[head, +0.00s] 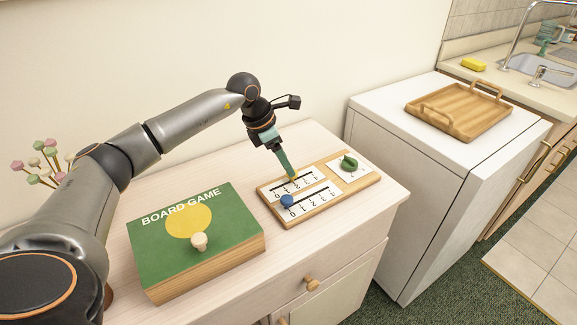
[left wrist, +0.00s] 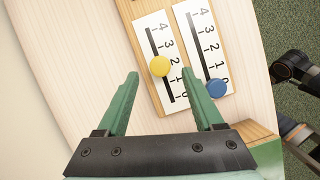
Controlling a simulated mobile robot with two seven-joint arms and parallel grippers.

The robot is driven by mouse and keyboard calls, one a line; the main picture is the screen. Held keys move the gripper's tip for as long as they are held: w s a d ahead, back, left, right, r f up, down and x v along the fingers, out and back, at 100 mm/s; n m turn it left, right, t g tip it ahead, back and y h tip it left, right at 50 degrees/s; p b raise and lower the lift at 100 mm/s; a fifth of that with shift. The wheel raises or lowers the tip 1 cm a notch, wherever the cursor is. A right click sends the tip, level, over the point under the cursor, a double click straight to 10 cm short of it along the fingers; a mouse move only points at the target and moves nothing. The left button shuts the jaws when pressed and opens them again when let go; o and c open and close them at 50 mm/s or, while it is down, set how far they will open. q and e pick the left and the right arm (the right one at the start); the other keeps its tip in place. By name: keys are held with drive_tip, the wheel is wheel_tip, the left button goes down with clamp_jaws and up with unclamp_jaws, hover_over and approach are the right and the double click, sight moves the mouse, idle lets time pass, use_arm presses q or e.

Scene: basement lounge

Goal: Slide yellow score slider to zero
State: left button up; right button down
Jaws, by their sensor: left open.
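The score board (head: 324,191) lies on the pale cabinet top, with two numbered slots. The yellow slider (left wrist: 159,66) is a round knob beside the 2 mark in the left wrist view; the gripper mostly hides it in the head view. The blue slider (head: 287,201) is at the 0 end of the other slot; it also shows in the left wrist view (left wrist: 217,88). My left gripper (head: 291,174) points down over the yellow slider's slot. Its green fingers are open, one either side of the yellow slider in the picture; contact cannot be told. My right gripper is not in view.
A green board game box (head: 155,253) with a pale knob stands left of the board. A green knob (head: 349,163) sits on the board's far right part. A white appliance with a wooden tray (head: 440,118) stands to the right.

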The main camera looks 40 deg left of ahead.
use_arm(q)
drive_tip(key=shift+x, duration=1.4)
drive_tip(key=shift+c, duration=0.3)
clamp_jaws()
